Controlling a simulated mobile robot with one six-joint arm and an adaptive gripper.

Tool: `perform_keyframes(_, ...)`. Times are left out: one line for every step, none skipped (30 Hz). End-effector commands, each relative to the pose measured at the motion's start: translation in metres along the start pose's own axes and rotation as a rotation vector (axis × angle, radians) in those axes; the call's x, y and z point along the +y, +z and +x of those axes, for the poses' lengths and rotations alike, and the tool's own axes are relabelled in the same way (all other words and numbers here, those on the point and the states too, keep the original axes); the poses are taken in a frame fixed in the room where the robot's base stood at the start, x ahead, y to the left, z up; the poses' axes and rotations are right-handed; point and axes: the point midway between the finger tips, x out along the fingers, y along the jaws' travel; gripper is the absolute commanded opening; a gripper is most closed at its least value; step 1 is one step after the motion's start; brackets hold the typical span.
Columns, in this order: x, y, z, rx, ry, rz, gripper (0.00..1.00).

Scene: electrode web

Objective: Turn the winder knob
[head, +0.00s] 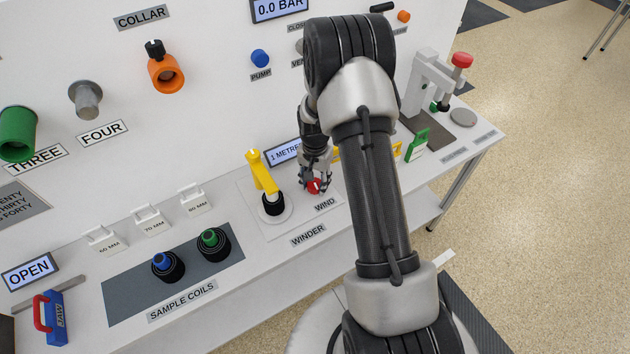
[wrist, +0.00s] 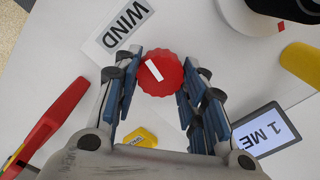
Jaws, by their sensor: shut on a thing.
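The winder knob (wrist: 160,80) is a red, ridged disc with a white pointer mark, beside the WIND label (wrist: 119,26). In the head view, the knob (head: 314,187) shows partly below my gripper. My gripper (wrist: 160,84) has its blue-padded fingers on both sides of the knob, shut on it. In the head view my gripper (head: 316,178) is over the winder plate (head: 300,222). The white pointer mark is tilted in the wrist view. The winder's yellow arm (head: 262,172) stands over a black spool left of the knob. A display (head: 284,152) behind reads 1 METRE.
Sample coils, one with a blue top (head: 161,262) and one with a green top (head: 210,238), stand on a grey mat (head: 125,290) at left. A green part (head: 417,146) and a press with a red knob (head: 461,60) stand at right. A red handle (wrist: 48,128) lies near my fingers.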

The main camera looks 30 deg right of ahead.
Motion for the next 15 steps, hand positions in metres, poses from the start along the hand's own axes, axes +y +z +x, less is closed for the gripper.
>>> perform_keyframes(-0.0001,0.0000,0.0000,0.000,0.000,0.000,0.15)
perform_keyframes(-0.0001,0.0000,0.0000,0.000,0.000,-0.001,0.15)
perform_keyframes(-0.0001,0.0000,0.0000,0.000,0.000,-0.001,0.41)
perform_keyframes(-0.0001,0.0000,0.0000,0.000,0.000,-0.001,0.43)
perform_keyframes(0.0000,0.0000,0.0000,0.000,0.000,-0.001,0.45)
perform_keyframes(0.0000,0.0000,0.0000,0.000,0.000,-0.001,0.48)
perform_keyframes(0.0000,0.0000,0.0000,0.000,0.000,-0.001,0.50)
perform_keyframes(0.0000,0.0000,0.0000,0.000,0.000,-0.001,0.52)
perform_keyframes(0.0000,0.0000,0.0000,0.000,0.000,-0.001,0.54)
perform_keyframes(-0.0001,0.0000,0.0000,0.000,0.000,-0.001,0.56)
perform_keyframes(-0.0001,0.0000,0.0000,0.000,0.000,-0.001,0.58)
perform_keyframes(0.0000,0.0000,0.0000,0.000,0.000,-0.001,0.59)
perform_keyframes(0.0000,0.0000,0.0000,0.000,0.000,-0.001,0.59)
perform_keyframes(0.0000,0.0000,0.0000,0.000,0.000,-0.001,0.59)
perform_keyframes(0.0000,0.0000,0.0000,0.000,0.000,-0.001,0.59)
